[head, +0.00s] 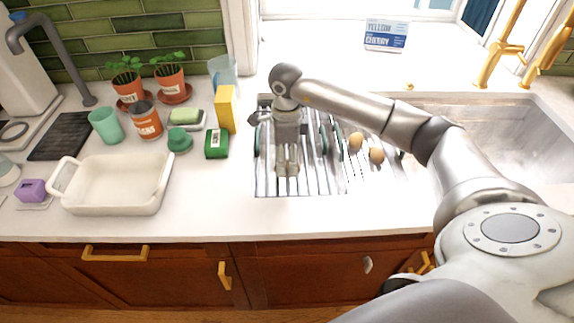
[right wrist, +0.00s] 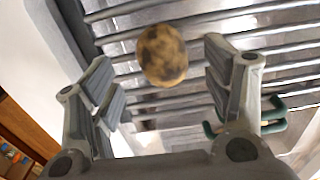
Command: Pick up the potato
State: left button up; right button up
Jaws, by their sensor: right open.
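A roundish brown potato (right wrist: 162,55) with dark patches lies over the metal bars in the right wrist view. It shows in the gap between the spread fingers of my right gripper (right wrist: 160,82), toward the far ends of the fingers, with no visible contact. In the head view my right gripper (head: 287,165) points down over the left part of the rack (head: 264,186). I cannot make out that potato there; the hand seems to hide it. My left gripper is not in view.
Two brown, egg-shaped things (head: 356,141) lie right of the gripper. Green-edged items stand in the rack; a green rim (right wrist: 270,115) shows near the right finger. A yellow box (head: 226,108), a green box (head: 216,144) and a white dish (head: 117,207) stand left. The front counter is clear.

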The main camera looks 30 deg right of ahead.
aim_at(287, 163)
notch_tip(287, 163, down, 3)
jog(key=shift+d+f+p, duration=0.15)
jog(key=shift+f+p, duration=0.05)
jog(key=shift+p, duration=0.3)
jog(key=shift+f, duration=0.15)
jog(key=shift+w, duration=0.1)
jog(key=c, duration=0.4)
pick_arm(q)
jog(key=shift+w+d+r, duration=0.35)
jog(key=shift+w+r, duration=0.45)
pick_arm(e)
jog(key=c, duration=0.8)
